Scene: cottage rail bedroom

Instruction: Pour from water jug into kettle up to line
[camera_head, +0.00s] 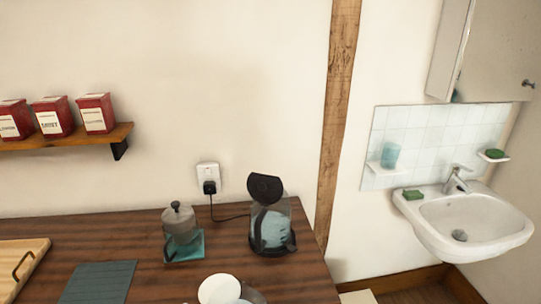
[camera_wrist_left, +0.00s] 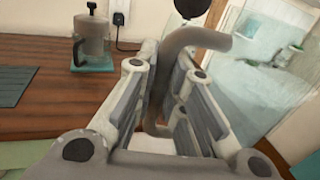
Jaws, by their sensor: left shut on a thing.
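The kettle (camera_head: 271,229) stands on the wooden worktop near its right end, with a clear body and its black lid raised. A black round part, seemingly that lid (camera_wrist_left: 191,7), shows at the top of the left wrist view. My left gripper (camera_wrist_left: 162,88) is shut on the thick grey handle of the water jug (camera_wrist_left: 265,75). The jug's see-through body fills the right of that view; its water level cannot be made out. A pale round shape at the bottom of the head view is cut off and unclear. My right gripper is not in view.
A dark slatted mat (camera_head: 98,282) and a wooden board (camera_head: 22,262) lie further left. A plugged socket (camera_head: 208,180) is behind. A washbasin (camera_head: 470,220) is at right.

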